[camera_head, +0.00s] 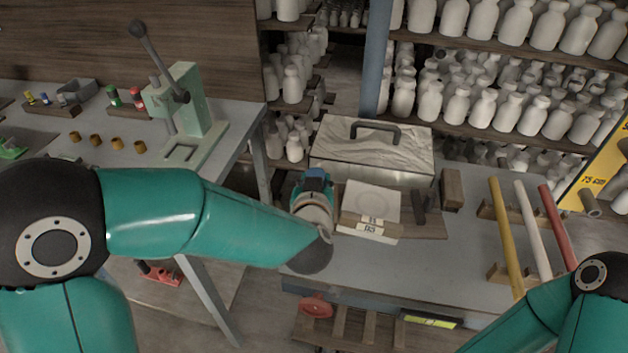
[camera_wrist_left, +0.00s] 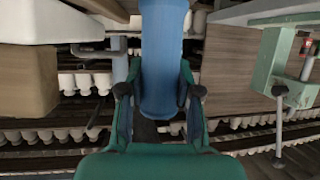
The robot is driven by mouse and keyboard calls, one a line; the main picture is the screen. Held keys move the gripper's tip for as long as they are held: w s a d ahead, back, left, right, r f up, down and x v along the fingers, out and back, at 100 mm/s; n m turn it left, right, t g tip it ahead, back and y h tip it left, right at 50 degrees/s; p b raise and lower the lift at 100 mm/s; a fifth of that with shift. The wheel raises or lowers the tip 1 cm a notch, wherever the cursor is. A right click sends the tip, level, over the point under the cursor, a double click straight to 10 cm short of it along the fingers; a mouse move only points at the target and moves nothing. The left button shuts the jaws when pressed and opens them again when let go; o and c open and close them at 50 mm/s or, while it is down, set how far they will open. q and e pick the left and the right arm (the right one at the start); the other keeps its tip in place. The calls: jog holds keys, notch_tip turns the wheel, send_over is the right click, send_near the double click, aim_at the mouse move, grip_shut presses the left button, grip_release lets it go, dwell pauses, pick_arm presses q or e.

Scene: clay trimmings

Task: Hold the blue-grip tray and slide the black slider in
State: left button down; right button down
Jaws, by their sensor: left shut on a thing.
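My left gripper (camera_head: 314,188) is at the left side of the pale, flat tray (camera_head: 385,196). In the left wrist view the fingers (camera_wrist_left: 159,105) are shut on the tray's blue grip (camera_wrist_left: 163,50), one on each side. The blue grip also shows in the head view (camera_head: 316,175), partly hidden by my wrist. A block with a white number label is at the tray's front edge. A dark upright piece, seemingly the black slider (camera_head: 419,206), stands just right of the tray; I cannot tell whether they touch. My right arm enters at lower right, its gripper out of view.
A lidded box (camera_head: 372,150) with a dark handle stands behind the tray. A wooden block (camera_head: 452,190) is to the right. Yellow, white and red rods (camera_head: 527,228) lie on racks further right. The bench top (camera_head: 400,268) in front is clear.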

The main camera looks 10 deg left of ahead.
pick_arm(q)
jog(key=shift+f+b, duration=1.95)
jog(key=shift+f, duration=0.6)
jog(key=shift+f+b, duration=1.2)
jog(key=shift+f, duration=0.65)
jog(key=shift+f, duration=0.15)
